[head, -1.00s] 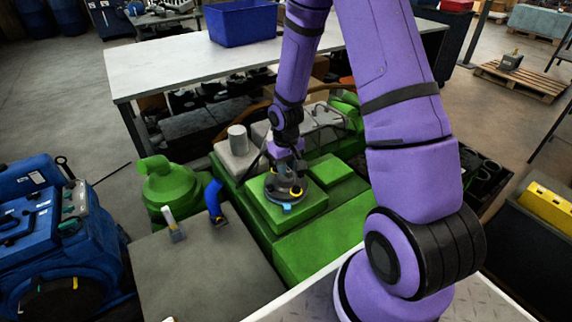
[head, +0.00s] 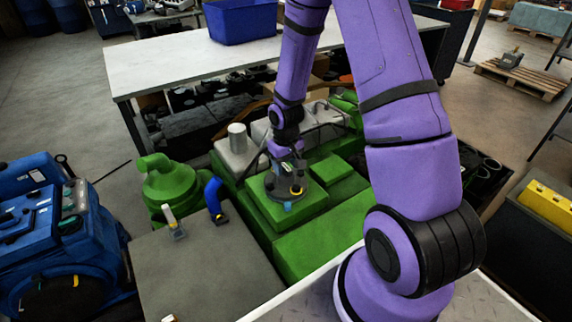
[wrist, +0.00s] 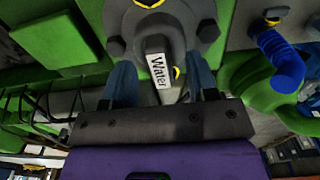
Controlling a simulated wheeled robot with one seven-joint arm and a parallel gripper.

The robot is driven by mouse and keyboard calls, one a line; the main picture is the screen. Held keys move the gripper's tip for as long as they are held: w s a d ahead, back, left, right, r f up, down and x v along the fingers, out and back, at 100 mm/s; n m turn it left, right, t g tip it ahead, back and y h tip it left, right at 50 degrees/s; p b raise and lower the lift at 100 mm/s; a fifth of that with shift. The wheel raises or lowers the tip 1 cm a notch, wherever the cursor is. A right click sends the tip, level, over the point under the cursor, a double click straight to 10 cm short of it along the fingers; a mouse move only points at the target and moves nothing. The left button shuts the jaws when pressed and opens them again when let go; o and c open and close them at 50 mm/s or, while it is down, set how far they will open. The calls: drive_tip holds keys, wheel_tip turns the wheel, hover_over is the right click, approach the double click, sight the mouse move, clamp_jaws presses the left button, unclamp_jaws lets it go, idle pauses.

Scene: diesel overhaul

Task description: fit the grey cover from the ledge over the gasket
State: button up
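The grey cover (wrist: 167,28), with dark hex bolts, fills the top middle of the wrist view. A pale upright piece on it carries a "Water" label (wrist: 160,70). My gripper (wrist: 160,82) has its two blue fingers on either side of this piece, with narrow gaps visible, so it looks open around it. In the head view my gripper (head: 286,172) points down at the cover, which sits on or just above the raised green block (head: 311,204); contact cannot be told. The gasket is not visible.
A grey surface (head: 205,275) at the front left holds a blue elbow pipe (head: 213,197) and a small pale-handled item (head: 172,224). A green rounded housing (head: 168,185) stands beside it. A pale workbench (head: 180,62) with a blue bin (head: 240,22) is behind.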

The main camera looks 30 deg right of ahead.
wheel_tip(320, 180, up, 11)
idle(0.8)
idle(0.4)
